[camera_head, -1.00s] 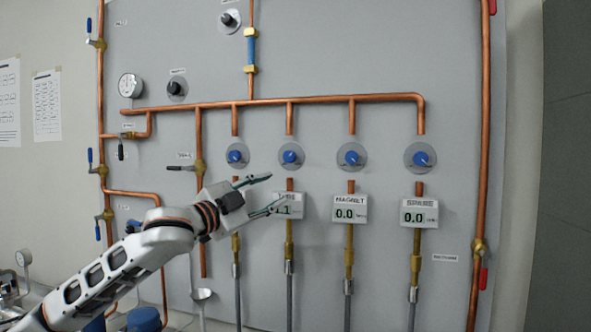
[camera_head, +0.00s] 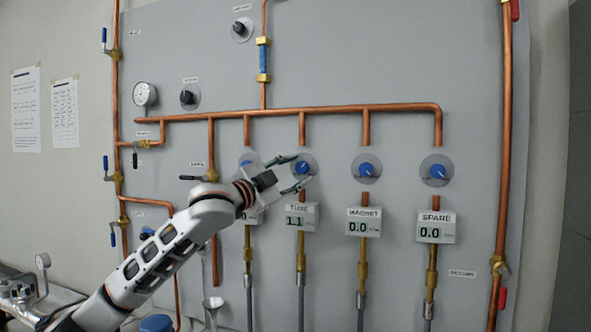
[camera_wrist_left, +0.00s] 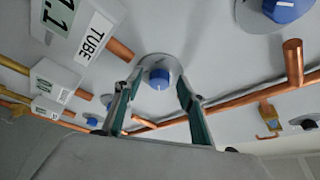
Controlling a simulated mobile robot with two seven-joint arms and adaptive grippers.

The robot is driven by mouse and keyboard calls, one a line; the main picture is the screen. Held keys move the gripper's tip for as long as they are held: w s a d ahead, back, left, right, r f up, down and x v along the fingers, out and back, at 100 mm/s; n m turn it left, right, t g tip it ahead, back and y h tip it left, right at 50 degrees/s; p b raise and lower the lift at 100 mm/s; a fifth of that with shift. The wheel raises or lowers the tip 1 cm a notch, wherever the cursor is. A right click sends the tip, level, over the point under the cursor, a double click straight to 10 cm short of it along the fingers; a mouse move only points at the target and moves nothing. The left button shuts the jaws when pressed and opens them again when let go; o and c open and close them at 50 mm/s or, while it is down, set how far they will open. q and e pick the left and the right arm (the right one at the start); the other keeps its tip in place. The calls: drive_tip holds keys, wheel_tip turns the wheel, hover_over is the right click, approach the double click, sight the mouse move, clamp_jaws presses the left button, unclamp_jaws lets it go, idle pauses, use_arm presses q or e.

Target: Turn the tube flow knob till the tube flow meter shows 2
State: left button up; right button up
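The TUBE meter (camera_head: 302,216) is a white box reading 1.1; in the wrist view its face (camera_wrist_left: 88,25) is sideways and cut by the frame edge. Above it is the blue tube flow knob (camera_head: 305,168) on a round grey plate. The knob (camera_wrist_left: 159,79) shows between the fingertips in the wrist view. My left gripper (camera_head: 300,172) is open, with one finger above and one below the knob in the head view. I cannot tell whether the fingers touch it. My right gripper is not in view.
The MAGNET knob (camera_head: 366,169) and SPARE knob (camera_head: 437,170) are to the right, over meters reading 0.0. Another blue knob (camera_head: 248,159) on the left is partly behind my gripper. A copper pipe (camera_head: 350,109) runs above the knobs.

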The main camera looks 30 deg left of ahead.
use_arm(q)
drive_tip(key=c, duration=1.1)
drive_tip(key=shift+f+n, duration=0.1)
drive_tip(key=shift+n, duration=0.2)
